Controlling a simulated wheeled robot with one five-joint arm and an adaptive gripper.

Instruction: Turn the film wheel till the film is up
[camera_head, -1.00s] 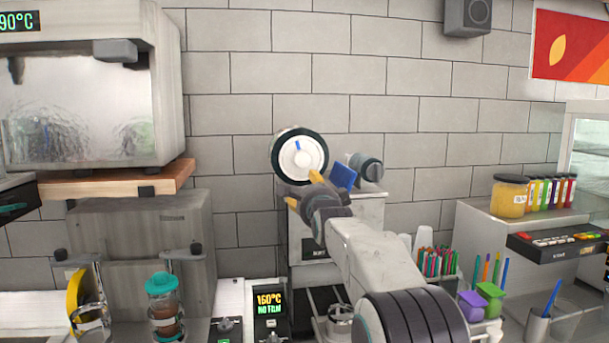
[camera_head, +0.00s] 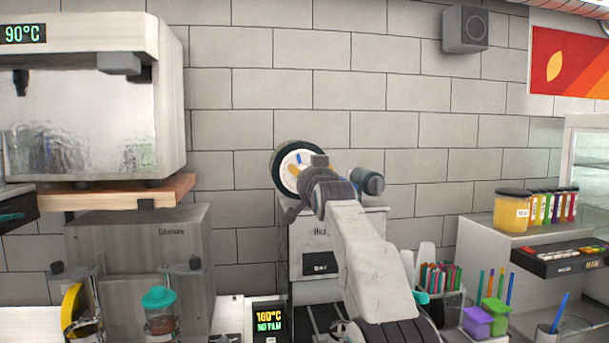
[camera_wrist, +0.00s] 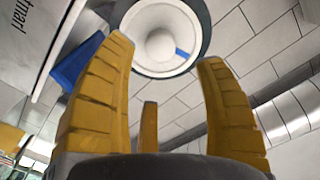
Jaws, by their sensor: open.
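The film wheel (camera_head: 287,162), a white disc with a dark rim and a blue mark, sits on top of the sealer machine (camera_head: 310,255) in the head view.
A blue piece (camera_wrist: 73,66) is left of the fingers in the wrist view. A grey cylinder (camera_head: 368,180) sits right of my gripper. A lit display (camera_head: 268,321) stands below left, its lower line reading NO FILM. Open wall lies above the wheel.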

